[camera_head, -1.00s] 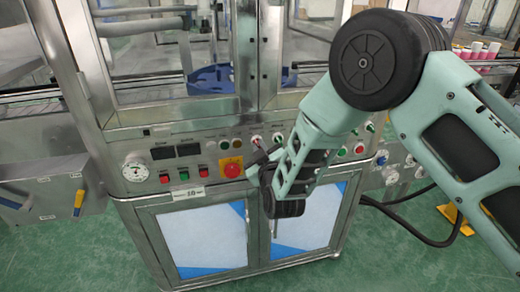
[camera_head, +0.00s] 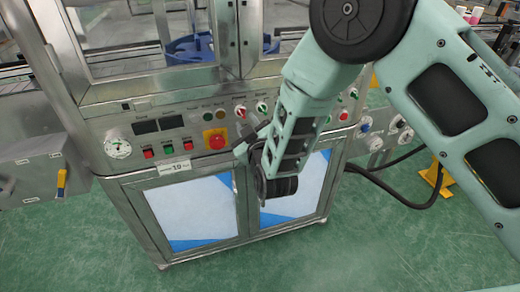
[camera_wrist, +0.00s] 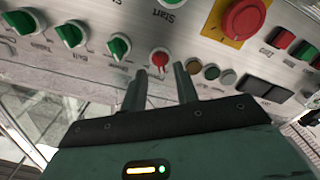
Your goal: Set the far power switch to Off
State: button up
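The control panel (camera_head: 180,125) of the steel machine faces me. A small red rotary knob (camera_wrist: 160,59) shows beyond my fingertips in the wrist view, and on the panel in the head view (camera_head: 240,111). Green rotary knobs (camera_wrist: 118,46) sit in a row beside it; one shows in the head view (camera_head: 262,108). I cannot read which one is the far power switch. My gripper (camera_wrist: 160,80) is open and empty, its two fingers spread towards the red knob, apparently without touching it. In the head view my gripper (camera_head: 243,148) is in front of the panel, partly hidden by my arm.
A large red emergency button (camera_head: 216,140) on a yellow plate (camera_wrist: 232,40) sits close to my gripper. A grey box with a yellow handle (camera_head: 61,182) stands at left. A black hose (camera_head: 400,195) lies at right.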

jog(key=b+v, duration=0.1)
jog(key=v, duration=1.3)
jog(key=shift+r, duration=0.1)
jog(key=s+a+r+m+g+p, duration=0.1)
jog(key=s+r+m+g+p, duration=0.1)
jog(key=s+r+g+p, duration=0.6)
jog(key=s+d+r+g+h, duration=0.2)
jog(key=s+d+r+g, duration=0.1)
jog(key=s+d, duration=0.3)
jog(key=s+d+r+g+h, duration=0.2)
jog(key=s+d+r+g, duration=0.2)
jog(key=s+d+g, duration=0.2)
jog(key=shift+s+d+p, duration=0.25)
jog(key=shift+s+p, duration=0.2)
jog(key=shift+s, duration=0.7)
